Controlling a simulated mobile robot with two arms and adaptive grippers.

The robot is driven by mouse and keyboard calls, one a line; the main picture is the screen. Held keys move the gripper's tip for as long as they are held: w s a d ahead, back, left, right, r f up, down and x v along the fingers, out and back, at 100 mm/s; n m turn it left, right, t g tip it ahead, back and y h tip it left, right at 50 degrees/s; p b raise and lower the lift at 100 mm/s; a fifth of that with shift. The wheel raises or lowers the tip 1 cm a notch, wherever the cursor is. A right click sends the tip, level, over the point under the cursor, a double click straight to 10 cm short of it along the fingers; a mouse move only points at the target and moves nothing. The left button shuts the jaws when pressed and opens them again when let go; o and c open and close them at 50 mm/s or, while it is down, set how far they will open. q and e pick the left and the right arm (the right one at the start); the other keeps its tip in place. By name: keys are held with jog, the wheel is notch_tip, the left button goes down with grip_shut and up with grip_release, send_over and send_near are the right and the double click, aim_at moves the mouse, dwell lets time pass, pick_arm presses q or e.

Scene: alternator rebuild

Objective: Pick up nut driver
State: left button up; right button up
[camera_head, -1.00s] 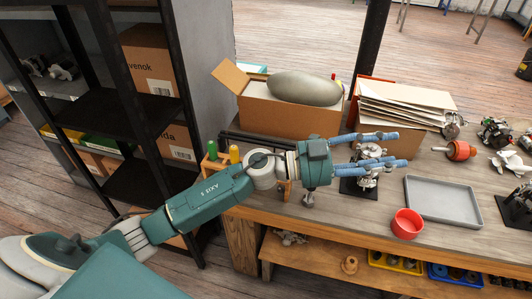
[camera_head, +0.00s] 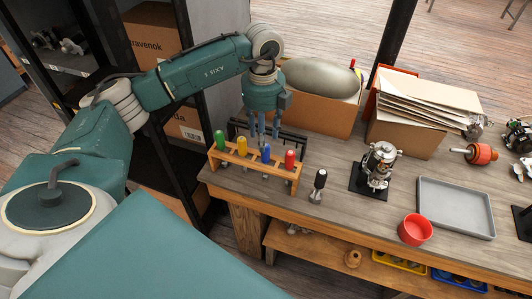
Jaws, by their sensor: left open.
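A wooden rack (camera_head: 240,172) at the left end of the workbench holds several upright hand drivers. Their handles are green (camera_head: 220,140), yellow (camera_head: 242,146), blue (camera_head: 265,153) and red (camera_head: 290,159); the frames do not show which one is the nut driver. My left gripper (camera_head: 265,136) points down, open, its blue fingers just above or around the top of the blue handle. Contact cannot be told. A black-handled tool (camera_head: 320,179) stands on the bench right of the rack. My right gripper is out of view.
An alternator-like metal assembly (camera_head: 380,165) stands on a black base. A red cup (camera_head: 415,229) and a grey tray (camera_head: 456,206) lie further right. A cardboard box (camera_head: 318,113) is behind the rack. Dark shelving (camera_head: 150,165) is close to my left arm.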

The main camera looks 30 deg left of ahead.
pick_arm(q)
jog(key=shift+f, duration=0.4)
jog(key=p, duration=0.3)
send_over(265, 163)
jog(key=w, duration=0.1)
jog(key=f, duration=0.4)
jog(key=shift+w+a+f, duration=0.1)
jog(key=shift+a+f, duration=0.3)
jog(key=shift+w+f, duration=0.1)
jog(key=shift+f, duration=0.25)
grip_shut()
